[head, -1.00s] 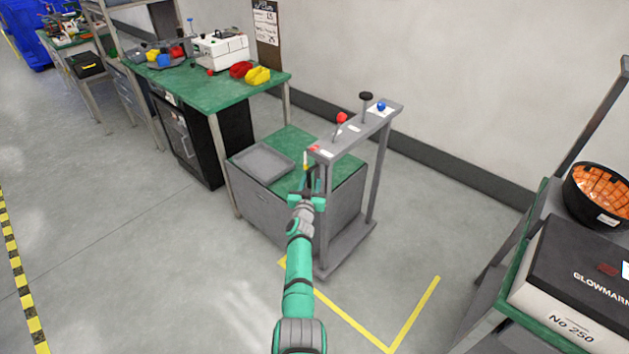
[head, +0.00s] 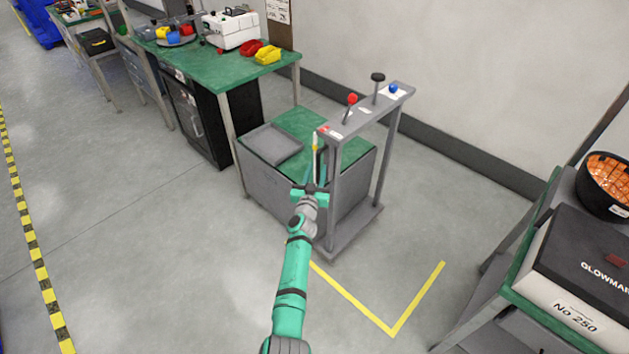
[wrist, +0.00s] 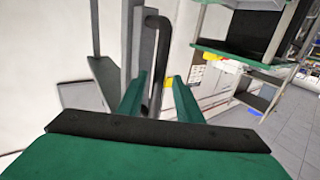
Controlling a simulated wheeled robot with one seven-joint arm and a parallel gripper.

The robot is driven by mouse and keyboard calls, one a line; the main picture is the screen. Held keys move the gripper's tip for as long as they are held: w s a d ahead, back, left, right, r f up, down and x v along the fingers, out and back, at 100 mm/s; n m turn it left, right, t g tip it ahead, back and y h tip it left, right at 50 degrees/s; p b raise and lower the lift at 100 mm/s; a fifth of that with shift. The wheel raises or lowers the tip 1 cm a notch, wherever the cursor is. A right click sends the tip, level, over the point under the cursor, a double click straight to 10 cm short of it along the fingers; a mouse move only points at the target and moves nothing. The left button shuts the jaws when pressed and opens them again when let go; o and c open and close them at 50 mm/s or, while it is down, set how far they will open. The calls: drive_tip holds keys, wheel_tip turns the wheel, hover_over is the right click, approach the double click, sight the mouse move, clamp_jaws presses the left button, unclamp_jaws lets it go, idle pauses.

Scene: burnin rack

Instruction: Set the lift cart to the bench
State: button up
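The lift cart (head: 262,181) is a grey box with a green top, standing in front of and to the right of the green-topped bench (head: 205,88). A grey frame (head: 333,205) rises at its right side, with a red-knobbed lever (head: 351,100), a black-knobbed lever (head: 377,78) and a blue knob (head: 393,89) on its top bar. My gripper (head: 315,172) is at the frame's near left post. In the wrist view my fingers (wrist: 157,95) are apart, with a dark bent handle bar (wrist: 156,60) seen between them. I cannot tell whether they touch it.
A grey tray (head: 274,144) lies on the cart. Yellow floor tape (head: 392,333) forms a corner in front of the cart. A shelf with a box labelled No 250 (head: 565,315) and a black bowl (head: 607,188) stands at right. Floor at left is clear.

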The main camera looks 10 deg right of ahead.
drive_tip(key=v, duration=0.3)
drive_tip(key=shift+v, duration=1.05)
drive_tip(key=shift+d, duration=0.15)
